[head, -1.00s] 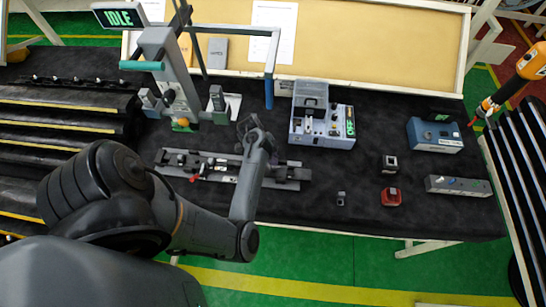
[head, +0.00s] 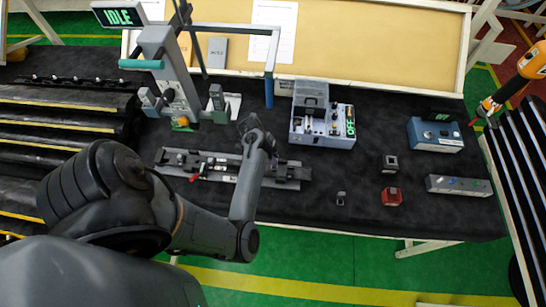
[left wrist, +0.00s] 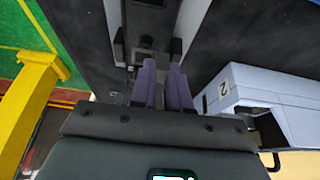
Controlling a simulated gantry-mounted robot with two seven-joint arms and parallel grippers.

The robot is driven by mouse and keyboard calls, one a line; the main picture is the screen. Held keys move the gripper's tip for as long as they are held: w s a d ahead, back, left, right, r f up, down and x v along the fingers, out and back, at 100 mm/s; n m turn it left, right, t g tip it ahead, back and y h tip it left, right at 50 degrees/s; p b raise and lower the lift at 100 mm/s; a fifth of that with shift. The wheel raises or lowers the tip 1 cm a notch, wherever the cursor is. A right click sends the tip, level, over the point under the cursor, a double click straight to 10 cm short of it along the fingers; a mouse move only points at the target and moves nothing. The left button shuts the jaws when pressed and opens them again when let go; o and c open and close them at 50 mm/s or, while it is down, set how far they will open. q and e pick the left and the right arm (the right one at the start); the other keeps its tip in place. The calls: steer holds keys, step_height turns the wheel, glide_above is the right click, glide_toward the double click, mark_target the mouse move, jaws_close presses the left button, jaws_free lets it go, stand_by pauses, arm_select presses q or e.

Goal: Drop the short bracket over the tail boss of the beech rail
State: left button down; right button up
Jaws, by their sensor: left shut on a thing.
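My left arm reaches over the long grey fixture (head: 290,183) on the black bench. My left gripper (head: 246,128) is at its far side, partly hidden by my own forearm. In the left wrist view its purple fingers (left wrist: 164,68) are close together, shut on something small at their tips. That held piece is mostly hidden, so I cannot make out its shape. Dark and pale fixture parts lie just beyond the fingertips. I cannot tell the beech rail and its tail boss apart from the fixture's other parts. My right gripper is not in view.
A blue-grey case (head: 313,136) with small parts stands right of the fixture.

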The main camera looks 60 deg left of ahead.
arm_select(q)
steer(key=shift+f+b, duration=0.7)
steer(key=shift+f, duration=0.2)
steer(key=c, duration=1.1)
jaws_free()
steer(key=shift+o, duration=0.3)
steer(key=shift+d, duration=0.1)
